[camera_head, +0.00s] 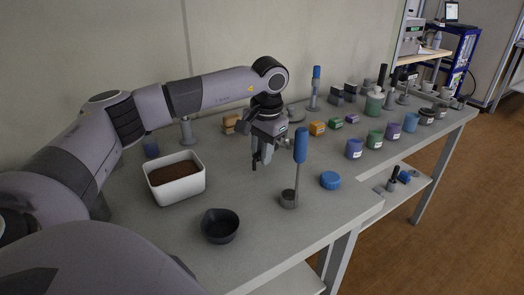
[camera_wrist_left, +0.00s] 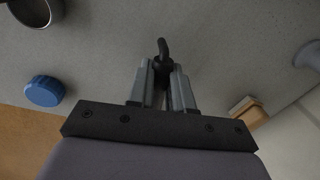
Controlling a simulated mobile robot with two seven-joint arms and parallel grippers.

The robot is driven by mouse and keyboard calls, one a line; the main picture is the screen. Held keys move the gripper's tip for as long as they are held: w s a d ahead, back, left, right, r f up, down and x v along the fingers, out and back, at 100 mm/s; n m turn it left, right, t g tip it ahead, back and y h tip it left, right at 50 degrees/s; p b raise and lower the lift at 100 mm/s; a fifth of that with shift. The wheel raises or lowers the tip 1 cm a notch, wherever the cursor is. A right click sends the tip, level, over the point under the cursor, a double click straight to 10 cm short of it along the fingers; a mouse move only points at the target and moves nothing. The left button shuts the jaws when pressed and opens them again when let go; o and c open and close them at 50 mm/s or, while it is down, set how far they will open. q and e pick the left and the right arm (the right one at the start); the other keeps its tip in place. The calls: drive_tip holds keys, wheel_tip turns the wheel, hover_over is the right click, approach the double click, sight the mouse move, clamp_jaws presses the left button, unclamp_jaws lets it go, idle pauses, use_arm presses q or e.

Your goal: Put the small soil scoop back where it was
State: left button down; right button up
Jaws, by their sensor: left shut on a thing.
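My left gripper (camera_head: 259,160) is shut, pointing down over the middle of the bench. In the left wrist view, its fingers (camera_wrist_left: 165,85) close on a small dark hook-ended thing (camera_wrist_left: 162,50). I cannot tell from the visible part whether this is the small soil scoop. A white tub of brown soil (camera_head: 180,195) stands left of the gripper. My right gripper is not in view.
A dark bowl (camera_head: 220,226) is at the front, and a blue lid (camera_head: 330,180) lies right of the cup. Coloured jars (camera_head: 354,148), blocks (camera_head: 317,128) and another blue-handled tool (camera_head: 316,73) stand farther back. The bench between bowl and cup is clear.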

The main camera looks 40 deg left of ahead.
use_arm(q)
drive_tip(key=shift+f, duration=0.55)
drive_tip(key=c, duration=0.9)
unclamp_jaws()
drive_tip(key=shift+c, duration=0.2)
drive_tip(key=shift+r, duration=0.1)
wheel_tip(320, 180, up, 7)
drive_tip(key=shift+d, duration=0.45)
drive_tip(key=shift+r, duration=0.1)
